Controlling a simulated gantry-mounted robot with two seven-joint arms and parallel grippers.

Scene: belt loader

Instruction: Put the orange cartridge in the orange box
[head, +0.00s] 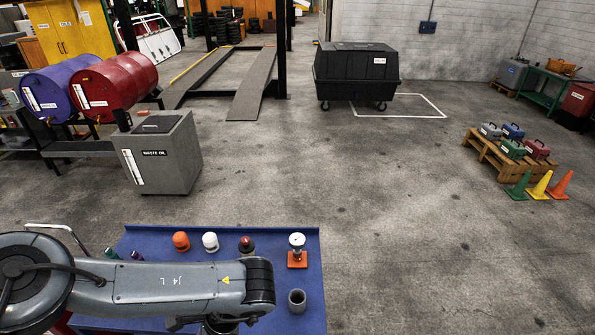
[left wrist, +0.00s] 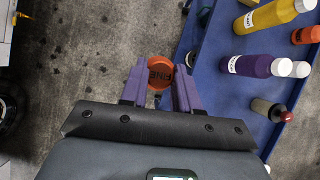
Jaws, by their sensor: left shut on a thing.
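The orange cartridge (left wrist: 160,76) shows its round, marked end in the left wrist view. My left gripper (left wrist: 160,88) has purple fingers shut on it, one on each side. The cartridge is held beside the edge of the blue table, with grey floor behind it. In the head view, my left arm covers the front left of the table, and I cannot make out the gripper's fingers or the held cartridge. I cannot pick out an orange box in either view. My right gripper is in neither view.
The blue table (head: 265,300) bears an orange-topped item (head: 181,241), a white-topped item (head: 210,241), a grey cup (head: 297,301) and several bottles. A waste oil bin (head: 158,160) stands behind. The middle floor is clear.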

